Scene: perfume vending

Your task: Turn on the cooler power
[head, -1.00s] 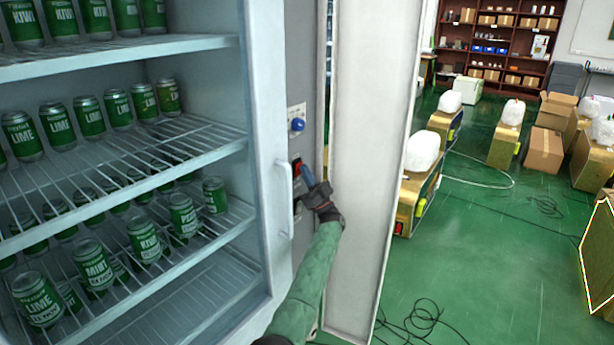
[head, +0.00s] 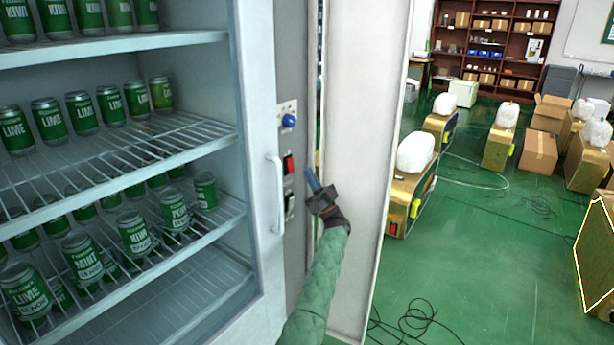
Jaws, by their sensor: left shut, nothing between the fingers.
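The cooler (head: 254,130) fills the left side, with shelves of green cans behind its front. On its grey side panel are a blue knob (head: 289,120), a red switch (head: 288,164) below it, and a dark socket-like fitting (head: 290,205) lower down. My left gripper (head: 313,182) is shut and empty. It is just right of the red switch and slightly below it, apart from it in the picture. The switch is in full view; I cannot tell its on or off position. My right gripper is not in view.
A white door-like panel (head: 355,150) stands close to the right of my left gripper. The cooler's white handle (head: 276,195) is to the left. Cardboard boxes (head: 538,150), cables and wooden stands are on the green floor at right.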

